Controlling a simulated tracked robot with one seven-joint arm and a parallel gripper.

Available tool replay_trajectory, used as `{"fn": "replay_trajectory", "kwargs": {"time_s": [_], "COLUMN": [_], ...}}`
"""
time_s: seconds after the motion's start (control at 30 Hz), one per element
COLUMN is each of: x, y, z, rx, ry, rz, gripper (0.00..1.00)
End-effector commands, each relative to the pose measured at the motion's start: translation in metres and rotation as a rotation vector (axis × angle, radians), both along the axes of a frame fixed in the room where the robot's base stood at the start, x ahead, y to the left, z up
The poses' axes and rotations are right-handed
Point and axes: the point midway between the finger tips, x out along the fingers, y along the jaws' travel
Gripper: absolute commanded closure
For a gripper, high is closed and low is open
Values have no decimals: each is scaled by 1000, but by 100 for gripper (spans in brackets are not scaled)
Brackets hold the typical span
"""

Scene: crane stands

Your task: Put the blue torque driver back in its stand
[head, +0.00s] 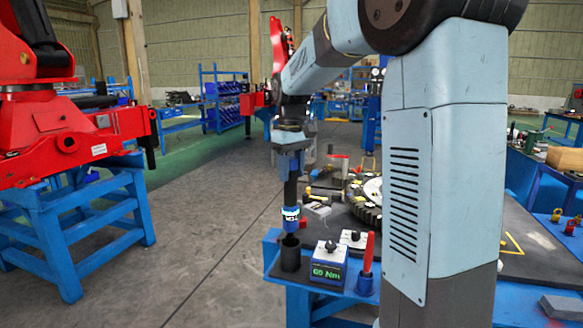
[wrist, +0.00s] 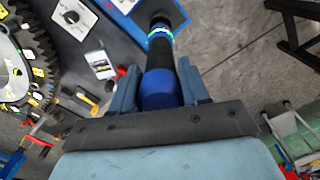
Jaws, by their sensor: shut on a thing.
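My gripper (head: 290,172) points straight down over the front left corner of the blue bench and is shut on the blue torque driver (head: 291,218). The driver hangs upright, with a dark body, a pale label band and a blue part at its lower end. In the wrist view, its round blue end (wrist: 160,90) sits between the two fingers. The black cup-shaped stand (head: 289,256) is right below the driver in the head view. The driver's lower end is at or just above the stand's mouth; I cannot tell whether it is inside.
A blue box with a green "69 Nm" display (head: 328,266) stands close right of the stand. A red-handled tool (head: 368,253) stands in a blue holder beside it. A large gear (head: 366,205) lies behind. Open floor (head: 210,240) lies left, before a red machine (head: 60,140).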

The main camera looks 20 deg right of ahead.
Motion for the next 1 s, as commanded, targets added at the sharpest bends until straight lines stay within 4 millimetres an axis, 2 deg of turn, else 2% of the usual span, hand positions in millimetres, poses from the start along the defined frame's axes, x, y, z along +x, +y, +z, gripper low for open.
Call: {"fn": "replay_trajectory", "kwargs": {"time_s": [1.0], "x": [0], "y": [0], "z": [-28], "rx": [0], "ry": [-1], "rz": [0], "gripper": [100]}}
